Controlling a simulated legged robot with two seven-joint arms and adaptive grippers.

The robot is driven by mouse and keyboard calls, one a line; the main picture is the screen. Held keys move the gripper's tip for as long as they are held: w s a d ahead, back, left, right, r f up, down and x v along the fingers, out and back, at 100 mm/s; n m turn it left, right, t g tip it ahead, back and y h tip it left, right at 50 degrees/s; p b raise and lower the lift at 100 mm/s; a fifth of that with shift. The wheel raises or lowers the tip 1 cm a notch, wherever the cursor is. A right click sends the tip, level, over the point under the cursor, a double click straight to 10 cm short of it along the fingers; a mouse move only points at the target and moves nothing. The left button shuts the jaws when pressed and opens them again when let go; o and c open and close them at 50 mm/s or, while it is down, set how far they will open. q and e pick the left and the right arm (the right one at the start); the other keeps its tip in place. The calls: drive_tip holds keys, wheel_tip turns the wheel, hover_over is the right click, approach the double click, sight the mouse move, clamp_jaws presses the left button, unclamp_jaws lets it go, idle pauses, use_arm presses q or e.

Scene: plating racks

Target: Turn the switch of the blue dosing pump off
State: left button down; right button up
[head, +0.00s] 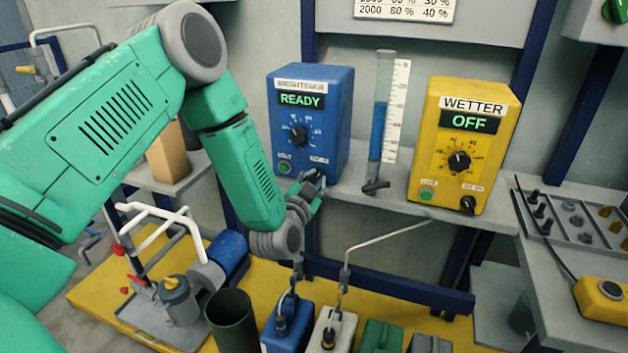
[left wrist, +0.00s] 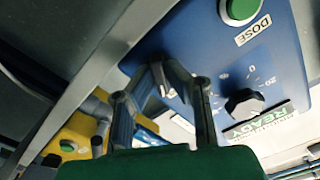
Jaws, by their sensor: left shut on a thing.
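The blue dosing pump (head: 309,108) stands on the grey shelf. Its display reads READY, with a black dial below it and a green button at its lower left. My left gripper (head: 316,181) is at the pump's lower right front corner, where the switch is. Its fingers hide the switch. In the left wrist view the pump's face (left wrist: 215,55) appears turned over, and the gripper (left wrist: 166,72) has its fingertips closed together at the panel, shut on the switch. The switch's exact position cannot be made out. My right gripper is not in view.
A yellow pump (head: 465,145) reading WETTER and OFF stands to the right. A measuring cylinder (head: 382,110) with blue liquid stands between the pumps. Below the shelf (head: 362,194) are a blue canister (head: 287,328), a white canister (head: 333,330) and thin pipes near my wrist.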

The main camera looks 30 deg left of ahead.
use_arm(q)
drive_tip(key=n, duration=0.3)
drive_tip(key=shift+n, duration=0.4)
drive_tip(key=n, duration=0.2)
drive_tip(key=shift+d+f+n, duration=0.1)
drive_tip(key=shift+n, duration=0.3)
drive_tip(key=n, duration=0.6)
drive_tip(key=shift+n, duration=0.3)
drive_tip(key=c, duration=1.6)
unclamp_jaws()
drive_tip(key=shift+s, duration=0.1)
drive_tip(key=v, duration=1.1)
drive_tip(key=shift+s, duration=0.35)
